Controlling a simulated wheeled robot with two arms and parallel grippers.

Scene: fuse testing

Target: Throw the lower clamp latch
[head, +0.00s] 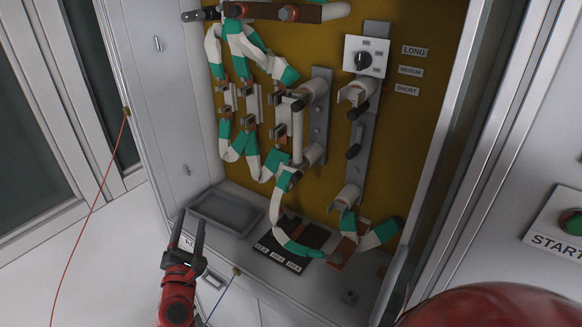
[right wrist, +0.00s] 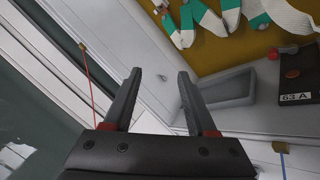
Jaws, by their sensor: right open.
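In the head view, a grey rail on the right of the yellow panel carries an upper clamp (head: 357,92) and a lower clamp (head: 347,197), both pale with dark parts. A second rail to its left carries another upper clamp (head: 315,87) and lower clamp (head: 313,154), with a white tube (head: 297,130) standing beside them. Which dark part is the lower clamp latch I cannot tell. My right gripper (head: 192,218) is open and empty at the cabinet's lower left front, well away from the clamps. It also shows in the right wrist view (right wrist: 158,72). My left gripper is not in view.
Green-and-white straps (head: 280,215) hang before the panel. A dial (head: 363,60) sits above right.

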